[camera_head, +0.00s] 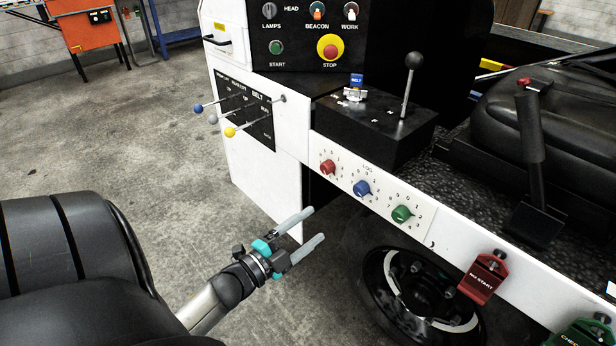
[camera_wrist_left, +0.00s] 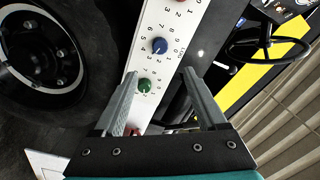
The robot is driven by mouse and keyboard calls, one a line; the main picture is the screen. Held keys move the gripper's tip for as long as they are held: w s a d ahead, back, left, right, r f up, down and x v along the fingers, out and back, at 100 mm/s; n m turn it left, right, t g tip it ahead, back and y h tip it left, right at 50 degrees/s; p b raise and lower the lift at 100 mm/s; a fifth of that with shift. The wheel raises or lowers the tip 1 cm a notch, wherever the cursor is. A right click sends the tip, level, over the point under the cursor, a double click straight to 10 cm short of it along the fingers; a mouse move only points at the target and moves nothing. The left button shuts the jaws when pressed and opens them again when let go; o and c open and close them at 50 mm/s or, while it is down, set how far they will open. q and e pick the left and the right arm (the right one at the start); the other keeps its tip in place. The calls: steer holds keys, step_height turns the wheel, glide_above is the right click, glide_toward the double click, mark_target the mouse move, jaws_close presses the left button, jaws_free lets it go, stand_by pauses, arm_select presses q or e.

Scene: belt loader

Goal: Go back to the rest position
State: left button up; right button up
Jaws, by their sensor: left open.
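My left gripper (camera_head: 308,231) is open and empty in the head view. It is in front of the loader's white side panel (camera_head: 275,195), low and to the left of the wheel. In the left wrist view the two grey fingers of the left gripper (camera_wrist_left: 157,95) are spread apart. The blue knob (camera_wrist_left: 159,46) and green knob (camera_wrist_left: 145,86) appear beyond them. The red knob (camera_head: 327,167), blue knob (camera_head: 362,188) and green knob (camera_head: 402,213) sit on the white rail in the head view. My right gripper is not in view.
A wheel (camera_head: 422,300) stands below the rail. Three levers with coloured balls, including a yellow one (camera_head: 230,132), stick out of the side panel. A red tag (camera_head: 482,277) is on the rail. An orange cabinet (camera_head: 92,30) stands far back left. Open concrete floor (camera_head: 130,130) lies left.

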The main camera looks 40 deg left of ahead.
arm_select(q)
steer(key=shift+f, duration=0.1)
stand_by(0.3)
steer(key=s+d+f+n+g+y+p, duration=0.15)
steer(key=s+f+n+g, duration=0.25)
steer(key=f, duration=0.6)
steer(key=s+d+f+n+g+y+p, duration=0.1)
steer(key=s+d+f+n+g+p, duration=0.15)
steer(key=f, duration=0.75)
steer(key=s+d+f+n+g, duration=0.2)
steer(key=s+f, duration=0.4)
steer(key=s, duration=0.4)
steer(key=s+d+f+n+g+p, duration=0.1)
steer(key=s+d+f+n+g, duration=0.1)
steer(key=s+f+g, duration=0.4)
steer(key=s+d+g, duration=0.1)
steer(key=s, duration=0.3)
steer(key=shift+s+d+f+n+h, duration=0.15)
steer(key=shift+s+d+n+h, duration=0.2)
steer(key=shift+d, duration=0.05)
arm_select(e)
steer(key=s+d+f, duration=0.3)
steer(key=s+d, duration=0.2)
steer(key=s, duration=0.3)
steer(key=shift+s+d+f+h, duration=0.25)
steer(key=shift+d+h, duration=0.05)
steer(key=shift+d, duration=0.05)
